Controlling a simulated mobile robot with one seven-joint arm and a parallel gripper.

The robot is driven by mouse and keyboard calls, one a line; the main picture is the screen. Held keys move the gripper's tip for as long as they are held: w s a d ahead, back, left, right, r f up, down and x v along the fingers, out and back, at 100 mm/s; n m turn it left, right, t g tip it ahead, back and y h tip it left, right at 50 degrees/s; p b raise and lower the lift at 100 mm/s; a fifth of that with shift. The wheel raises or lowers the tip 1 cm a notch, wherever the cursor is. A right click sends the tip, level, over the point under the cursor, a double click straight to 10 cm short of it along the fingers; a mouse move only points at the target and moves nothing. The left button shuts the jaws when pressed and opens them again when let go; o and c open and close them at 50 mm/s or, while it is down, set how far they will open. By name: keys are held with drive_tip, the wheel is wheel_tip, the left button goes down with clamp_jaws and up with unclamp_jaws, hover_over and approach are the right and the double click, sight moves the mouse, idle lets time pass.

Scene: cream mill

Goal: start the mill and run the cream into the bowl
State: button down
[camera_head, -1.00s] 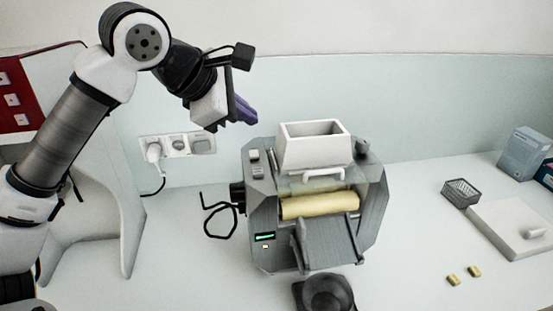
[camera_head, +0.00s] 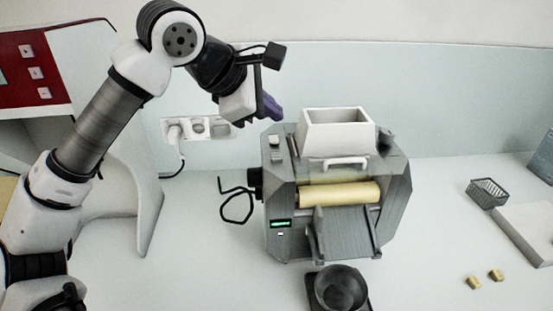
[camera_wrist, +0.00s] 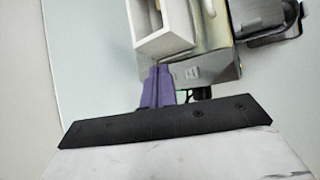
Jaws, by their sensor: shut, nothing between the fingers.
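The grey mill (camera_head: 392,205) stands on the counter in the middle of the head view, with a white hopper (camera_head: 337,135) on top and a cream-coloured roller (camera_head: 340,194) across its front. A green display (camera_head: 281,223) is lit on its left front, and small switches (camera_head: 275,146) sit on its upper left. A dark bowl (camera_head: 341,287) stands below the front chute (camera_head: 342,232). My gripper (camera_head: 273,107) is shut and empty, above and left of the mill's upper left corner. In the wrist view its purple fingers (camera_wrist: 157,90) are together beside the hopper (camera_wrist: 163,28).
A wall socket strip (camera_head: 197,128) with a white plug is behind, left of the mill. A black cable or crank (camera_head: 237,206) sticks out on the mill's left. A wire basket (camera_head: 487,192), white board (camera_head: 530,232) and two small tan pieces (camera_head: 485,278) lie right. The counter between is clear.

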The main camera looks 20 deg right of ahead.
drive_tip(key=b, duration=0.3)
hover_over(271, 158)
wheel_tip(271, 158, down, 5)
drive_tip(key=shift+r, duration=0.15)
drive_tip(key=shift+f+b, duration=0.55)
drive_tip(key=shift+f, duration=0.15)
drive_tip(key=shift+f, duration=0.15)
idle(1.0)
drive_tip(key=shift+f+b, duration=0.25)
drive_tip(key=shift+b, duration=0.3)
drive_tip(key=shift+f+b, duration=0.4)
drive_tip(key=shift+b, duration=0.05)
idle(0.3)
drive_tip(key=shift+r, duration=0.15)
drive_tip(key=shift+r+p, duration=0.4)
drive_tip(key=shift+r, duration=0.3)
drive_tip(key=shift+r, duration=0.1)
